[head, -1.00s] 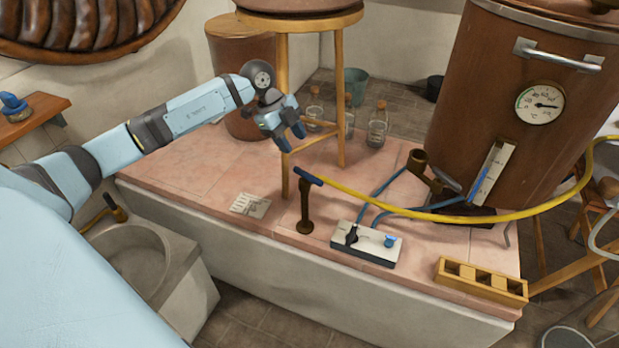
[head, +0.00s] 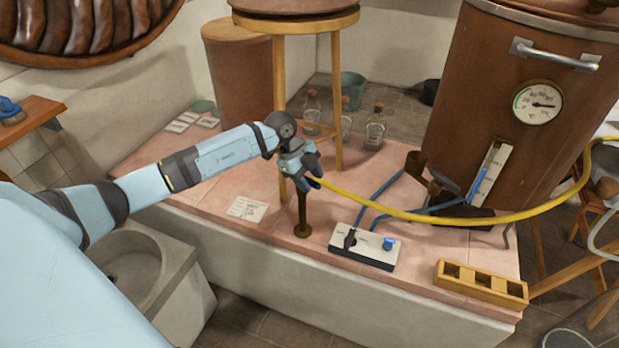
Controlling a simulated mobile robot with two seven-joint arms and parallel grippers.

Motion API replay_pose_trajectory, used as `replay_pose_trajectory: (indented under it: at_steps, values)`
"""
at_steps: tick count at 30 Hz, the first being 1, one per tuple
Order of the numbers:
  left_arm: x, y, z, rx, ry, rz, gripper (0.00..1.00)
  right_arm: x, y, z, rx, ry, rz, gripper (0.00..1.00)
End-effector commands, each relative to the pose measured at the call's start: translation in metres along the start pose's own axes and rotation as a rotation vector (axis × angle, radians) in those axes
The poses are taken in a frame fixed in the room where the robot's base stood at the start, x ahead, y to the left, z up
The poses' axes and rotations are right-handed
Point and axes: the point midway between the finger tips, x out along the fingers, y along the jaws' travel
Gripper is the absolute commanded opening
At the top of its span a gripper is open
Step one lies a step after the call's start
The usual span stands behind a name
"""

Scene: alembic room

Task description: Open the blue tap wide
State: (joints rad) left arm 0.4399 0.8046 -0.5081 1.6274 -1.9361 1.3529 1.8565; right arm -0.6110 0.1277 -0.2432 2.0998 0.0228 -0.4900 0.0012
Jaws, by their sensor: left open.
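A dark brown standpipe (head: 302,215) stands on the pink tiled platform. The blue bar on its top, seen clearly earlier and looking like the tap's handle, is now mostly hidden by my left gripper. My left gripper (head: 307,181) is open, pointing down right at the standpipe's top, with its fingers at or around the bar. I cannot tell whether they touch it. A yellow hose (head: 430,217) runs from that spot to the right. A small blue knob (head: 388,244) sits on a white box (head: 365,248) to the right. My right gripper is out of view.
A wooden stool (head: 337,95) stands just behind the gripper, with glass bottles (head: 374,130) beyond. A big copper-brown vat (head: 480,110) with a dial stands right. A wooden rack (head: 480,285) lies at the platform's front right. A stone basin (head: 135,265) is at left.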

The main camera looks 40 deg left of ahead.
Motion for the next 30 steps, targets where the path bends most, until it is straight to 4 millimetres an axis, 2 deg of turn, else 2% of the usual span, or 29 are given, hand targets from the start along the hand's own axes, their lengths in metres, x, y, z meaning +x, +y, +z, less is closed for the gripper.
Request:
replay_pose_trajectory:
  at_steps: [1, 6, 7, 20, 30]
  values:
    - [-0.0001, 0.0, 0.0001, 0.0, 0.0, 0.0, 0.43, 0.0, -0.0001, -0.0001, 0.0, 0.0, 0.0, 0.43]
    - [-0.0002, 0.0001, 0.0001, 0.0, 0.0, 0.0, 0.04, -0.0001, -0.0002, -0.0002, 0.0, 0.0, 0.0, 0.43]
    - [-0.0003, 0.0001, 0.0001, 0.0, 0.0, 0.0, 0.0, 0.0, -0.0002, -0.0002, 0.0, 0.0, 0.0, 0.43]
    - [-0.0027, 0.0015, 0.0005, 0.064, 0.013, 0.029, 0.0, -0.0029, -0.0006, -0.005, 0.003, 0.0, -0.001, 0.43]
    - [-0.006, 0.0083, 0.0019, 0.302, 0.065, 0.127, 0.0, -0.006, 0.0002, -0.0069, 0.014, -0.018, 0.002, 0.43]
